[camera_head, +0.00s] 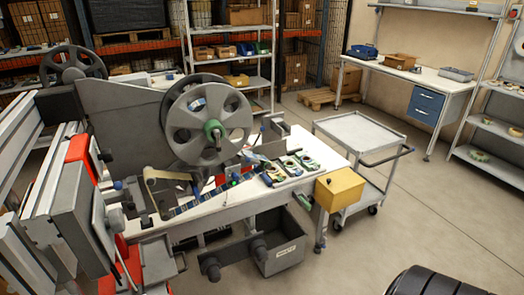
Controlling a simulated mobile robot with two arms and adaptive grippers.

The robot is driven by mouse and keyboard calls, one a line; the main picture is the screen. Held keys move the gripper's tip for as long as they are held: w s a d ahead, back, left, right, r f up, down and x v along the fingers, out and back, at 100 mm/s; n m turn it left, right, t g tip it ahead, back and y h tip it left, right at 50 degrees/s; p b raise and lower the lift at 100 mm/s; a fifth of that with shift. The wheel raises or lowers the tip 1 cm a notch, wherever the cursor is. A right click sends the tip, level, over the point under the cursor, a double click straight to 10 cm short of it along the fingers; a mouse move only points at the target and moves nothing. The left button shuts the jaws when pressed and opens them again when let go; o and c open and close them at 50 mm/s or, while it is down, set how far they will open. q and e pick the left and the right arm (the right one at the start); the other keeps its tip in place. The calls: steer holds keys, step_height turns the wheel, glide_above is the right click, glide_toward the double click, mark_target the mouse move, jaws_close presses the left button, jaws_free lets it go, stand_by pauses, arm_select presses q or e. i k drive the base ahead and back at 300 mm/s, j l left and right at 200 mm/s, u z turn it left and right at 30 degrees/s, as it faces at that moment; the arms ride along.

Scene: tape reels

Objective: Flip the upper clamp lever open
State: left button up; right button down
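The reel machine (120,103) stands on a white-topped bench (190,215) at centre left. Its large grey reel (232,112) has a green hub (213,130). A second dark reel (72,68) stands behind at the left. Below the big reel are a tan roller (166,175) and a dark blue strip with small parts (195,204). Small levers or knobs near there are too small to tell apart, so I cannot identify the upper clamp lever or its position. Neither gripper is clearly visible.
A yellow box (340,189) is at the bench's right end, near a grey cart (360,132). A grey bin (280,255) sits below the bench. Green-and-white parts (290,166) lie on the bench top.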

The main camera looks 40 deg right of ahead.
mark_target(248, 159)
steer(key=i+l, duration=0.1)
steer(key=l, duration=0.3)
steer(key=i+l, duration=0.15)
steer(key=l, duration=0.25)
steer(key=i+l+z, duration=0.1)
steer(key=l, duration=0.3)
steer(key=i+l, duration=0.15)
steer(key=l, duration=0.25)
steer(key=i+l, duration=0.1)
steer(key=l, duration=0.3)
steer(key=l+z, duration=0.2)
steer(key=l, duration=1.4)
steer(key=i, duration=0.05)
